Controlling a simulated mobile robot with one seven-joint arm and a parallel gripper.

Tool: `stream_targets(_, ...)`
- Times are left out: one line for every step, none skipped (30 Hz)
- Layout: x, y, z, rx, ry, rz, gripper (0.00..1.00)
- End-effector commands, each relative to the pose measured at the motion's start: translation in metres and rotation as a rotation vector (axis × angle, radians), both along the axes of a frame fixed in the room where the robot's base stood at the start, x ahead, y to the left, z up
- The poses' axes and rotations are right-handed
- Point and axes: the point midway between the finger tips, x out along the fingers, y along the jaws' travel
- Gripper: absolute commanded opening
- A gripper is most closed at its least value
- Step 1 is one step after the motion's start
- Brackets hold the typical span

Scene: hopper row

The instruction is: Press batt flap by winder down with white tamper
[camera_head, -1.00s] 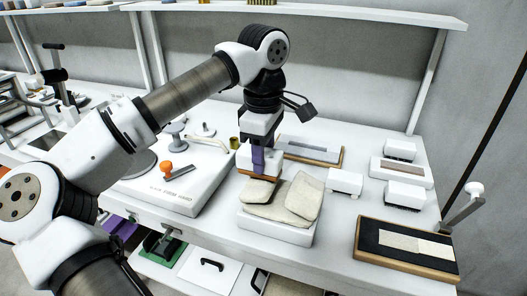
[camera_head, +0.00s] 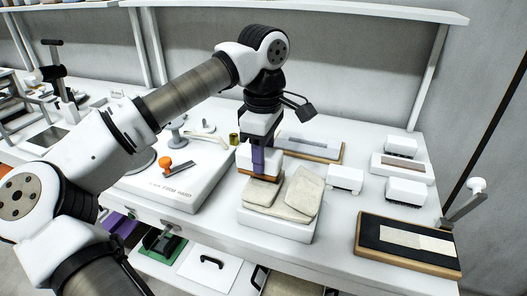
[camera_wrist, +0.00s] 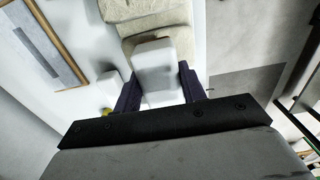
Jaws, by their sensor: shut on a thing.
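My gripper (camera_head: 259,160) is shut on the white tamper (camera_head: 243,158), a small block with an orange-brown lower edge. In the wrist view the tamper (camera_wrist: 154,66) sits between the dark purple fingers. It is over the left part of the cream batt, at or just above the left flap (camera_head: 263,191); I cannot tell whether they touch. The right flap (camera_head: 303,195) lies tilted on the batt, clear of the gripper. The batt rests on a white block (camera_head: 272,225). Part of the left flap is hidden by the tamper. I cannot tell which device is the winder.
A crank with a white knob (camera_head: 477,186) stands at the right table edge. White brush-like blocks (camera_head: 405,191) and a framed dark board (camera_head: 408,247) lie on the right. A white panel (camera_head: 175,190) with an orange-knobbed lever (camera_head: 166,162) is on the left. A shelf (camera_head: 300,9) runs above.

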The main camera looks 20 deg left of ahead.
Motion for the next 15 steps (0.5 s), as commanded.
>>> stream_targets(0.0,0.0,-0.001,0.0,-0.001,0.0,0.13)
stream_targets(0.0,0.0,-0.002,0.0,-0.001,0.0,0.13)
stream_targets(0.0,0.0,-0.003,0.0,-0.001,0.0,0.13)
stream_targets(0.0,0.0,-0.004,0.0,-0.001,0.0,0.13)
stream_targets(0.0,0.0,-0.005,0.0,-0.001,0.0,0.13)
stream_targets(0.0,0.0,-0.006,-0.001,-0.002,0.0,0.13)
stream_targets(0.0,0.0,-0.007,-0.001,-0.002,0.0,0.13)
stream_targets(0.0,0.0,-0.008,-0.001,-0.002,0.0,0.13)
stream_targets(0.0,0.0,-0.009,-0.001,-0.002,0.0,0.13)
stream_targets(0.0,0.0,-0.01,-0.001,-0.002,0.0,0.13)
stream_targets(0.0,0.0,-0.01,-0.001,-0.002,0.0,0.13)
stream_targets(0.0,0.0,-0.011,-0.001,-0.002,0.0,0.13)
stream_targets(0.0,0.0,-0.011,-0.001,-0.002,0.0,0.13)
stream_targets(0.0,0.0,-0.011,0.0,-0.002,0.0,0.13)
stream_targets(0.0,0.0,-0.011,0.0,-0.002,0.0,0.13)
